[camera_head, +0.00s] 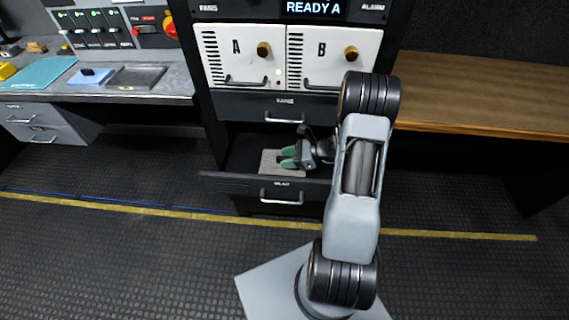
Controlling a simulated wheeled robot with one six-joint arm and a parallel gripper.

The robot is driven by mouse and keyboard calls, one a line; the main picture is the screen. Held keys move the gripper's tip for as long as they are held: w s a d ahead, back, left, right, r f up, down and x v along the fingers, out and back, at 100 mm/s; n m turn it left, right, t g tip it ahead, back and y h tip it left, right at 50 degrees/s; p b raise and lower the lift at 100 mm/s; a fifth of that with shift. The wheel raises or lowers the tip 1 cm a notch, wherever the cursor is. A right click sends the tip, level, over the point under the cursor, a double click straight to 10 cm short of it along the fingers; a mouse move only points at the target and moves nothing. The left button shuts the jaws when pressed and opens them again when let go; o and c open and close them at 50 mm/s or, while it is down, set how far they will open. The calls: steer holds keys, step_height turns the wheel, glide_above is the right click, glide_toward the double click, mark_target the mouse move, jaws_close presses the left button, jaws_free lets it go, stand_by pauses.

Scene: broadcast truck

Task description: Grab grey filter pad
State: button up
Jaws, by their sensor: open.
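The grey filter pad (270,161) lies flat inside an open dark drawer (230,182) at the middle of the view. My gripper (288,157) is open, with its green fingertips low over the right part of the pad. The fingers and wrist cover part of the pad's right side. I cannot tell whether the fingertips touch the pad.
The drawer front with its handle (282,196) stands out from the black rack. White panels A (236,72) and B (315,75) are shut above it. A grey bench (150,92) is at left and a wooden desk (480,95) at right. The front floor is clear.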

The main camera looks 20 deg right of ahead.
jaws_close()
stand_by(0.3)
steer(key=shift+r, duration=0.1)
